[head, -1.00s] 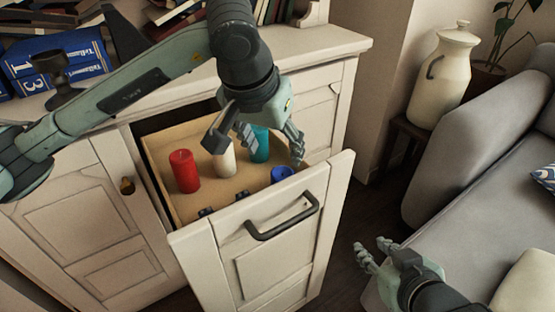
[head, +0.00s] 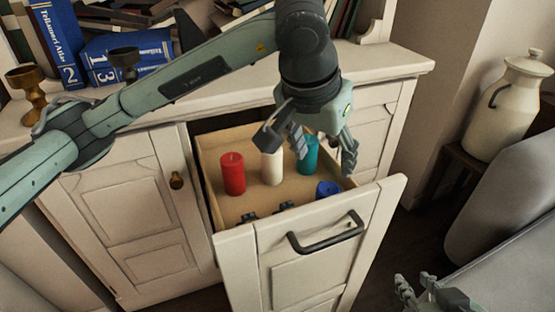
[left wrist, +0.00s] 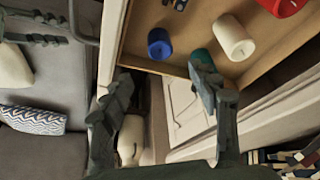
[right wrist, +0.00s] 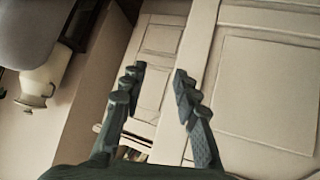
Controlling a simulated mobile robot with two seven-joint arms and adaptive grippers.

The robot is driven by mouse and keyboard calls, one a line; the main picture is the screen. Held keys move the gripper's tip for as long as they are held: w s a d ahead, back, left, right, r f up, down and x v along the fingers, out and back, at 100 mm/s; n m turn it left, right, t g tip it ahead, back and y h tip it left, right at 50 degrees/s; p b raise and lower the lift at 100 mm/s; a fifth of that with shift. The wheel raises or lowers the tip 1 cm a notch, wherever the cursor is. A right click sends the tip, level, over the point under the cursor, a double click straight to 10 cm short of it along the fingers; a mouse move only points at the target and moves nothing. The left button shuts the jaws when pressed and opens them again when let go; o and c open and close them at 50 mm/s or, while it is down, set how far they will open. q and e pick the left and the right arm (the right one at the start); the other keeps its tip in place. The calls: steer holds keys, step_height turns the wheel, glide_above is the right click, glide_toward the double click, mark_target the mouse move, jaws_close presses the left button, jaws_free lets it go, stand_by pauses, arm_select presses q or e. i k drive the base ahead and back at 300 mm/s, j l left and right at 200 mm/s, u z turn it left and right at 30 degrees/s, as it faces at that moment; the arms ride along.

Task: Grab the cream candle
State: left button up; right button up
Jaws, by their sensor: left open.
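The cream candle (head: 271,168) stands upright in the open drawer, between the red candle (head: 233,173) and the teal candle (head: 308,156). In the left wrist view the cream candle (left wrist: 234,38) is at the upper right, outside my fingers. My left gripper (head: 324,156) is open and empty above the drawer's right side, to the right of the cream candle. Its finger partly hides the teal candle in the left wrist view. My right gripper (head: 415,280) is low at the right, away from the drawer. In the right wrist view its fingers (right wrist: 160,72) are apart and empty.
A short blue candle (head: 327,189) and small dark items sit near the drawer front (head: 320,245), which has a dark handle (head: 325,238). The cabinet top (head: 380,62) carries books and a brass candlestick (head: 28,90). A sofa (head: 500,225) and a jug (head: 508,105) are at the right.

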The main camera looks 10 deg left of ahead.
mark_target(272, 165)
steer(key=j+z, duration=0.2)
steer(key=j, duration=0.15)
steer(key=k+j+z, duration=0.1)
steer(key=j+z, duration=0.15)
steer(key=k+j+z, duration=0.2)
steer(key=j, duration=0.2)
steer(key=i+j+z, duration=0.1)
steer(key=i+j, duration=0.05)
steer(key=j, duration=0.05)
